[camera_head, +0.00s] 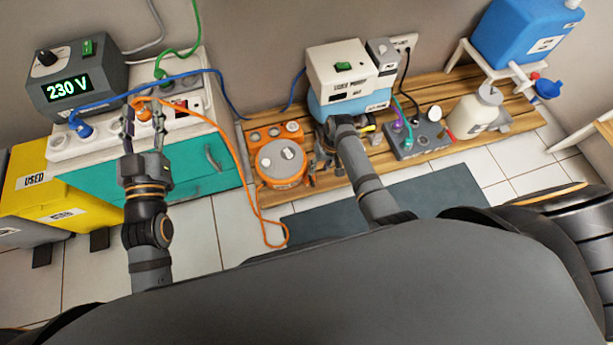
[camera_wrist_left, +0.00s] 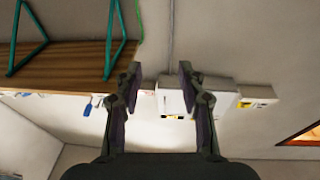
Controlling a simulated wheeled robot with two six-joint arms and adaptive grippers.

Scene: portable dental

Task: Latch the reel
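The orange reel (camera_head: 281,182) sits on the wooden bench in the head view, with a grey disc face and pale knobs on top. Its latch is too small to make out. An orange cable (camera_head: 232,150) runs from an orange plug (camera_head: 144,113) at the white socket strip down to the floor by the reel. My left gripper (camera_head: 143,116) is open, its fingers on either side of the orange plug as seen in the head view. The left wrist view (camera_wrist_left: 160,85) shows the fingers apart with nothing visibly held. My right gripper (camera_head: 320,158) is right of the reel, its fingers small and partly hidden.
A 230 V box (camera_head: 77,78) and a blue cable (camera_head: 180,76) are by the strip. A white and blue unit (camera_head: 345,80) stands behind my right arm. A dark mat (camera_head: 440,188) lies in front.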

